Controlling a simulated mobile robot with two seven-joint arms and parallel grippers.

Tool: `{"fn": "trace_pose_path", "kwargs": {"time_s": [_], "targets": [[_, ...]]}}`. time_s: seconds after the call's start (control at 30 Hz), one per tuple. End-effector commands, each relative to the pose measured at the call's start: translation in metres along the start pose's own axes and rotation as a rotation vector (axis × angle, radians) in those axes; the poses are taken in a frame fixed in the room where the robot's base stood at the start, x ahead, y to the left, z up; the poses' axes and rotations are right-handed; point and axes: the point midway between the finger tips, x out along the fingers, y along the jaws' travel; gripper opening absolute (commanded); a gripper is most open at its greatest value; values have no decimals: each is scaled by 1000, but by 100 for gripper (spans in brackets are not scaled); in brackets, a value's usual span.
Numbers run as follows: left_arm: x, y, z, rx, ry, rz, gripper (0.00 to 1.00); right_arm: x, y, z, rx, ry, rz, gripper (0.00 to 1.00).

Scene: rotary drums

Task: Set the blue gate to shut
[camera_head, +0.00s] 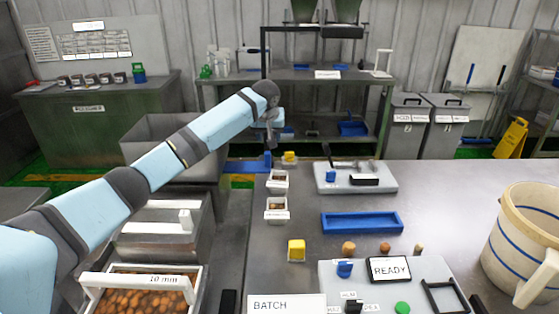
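My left arm reaches in from the left, and its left gripper (268,158) points down at the far left corner of the steel table. The gripper is small here and I cannot tell whether its fingers are open or shut. A flat blue part (246,167) lies just left of and below the gripper; it may be the blue gate, but its setting cannot be read. The arm and gripper partly cover this area, and whether the gripper touches the blue part is unclear. My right gripper is not in view.
The steel table (440,190) holds a blue tray (361,223), a grey plate (380,186), a yellow block (296,250), a READY panel (440,268) and a striped crock (515,250). A nut-filled bin (190,298) stands front left. The table's middle right is clear.

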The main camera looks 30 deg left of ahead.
Motion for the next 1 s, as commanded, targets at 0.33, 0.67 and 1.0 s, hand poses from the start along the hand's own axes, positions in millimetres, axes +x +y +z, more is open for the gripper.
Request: {"fn": "trace_pose_path", "kwargs": {"time_s": [0.33,0.67,1.0], "targets": [[20,-14,-6,-44,-29,-35,49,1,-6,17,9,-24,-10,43],[90,-15,-4,-43,-28,-33,49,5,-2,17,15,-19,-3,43],[128,-16,-3,-41,-25,-32,49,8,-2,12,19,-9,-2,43]]}}
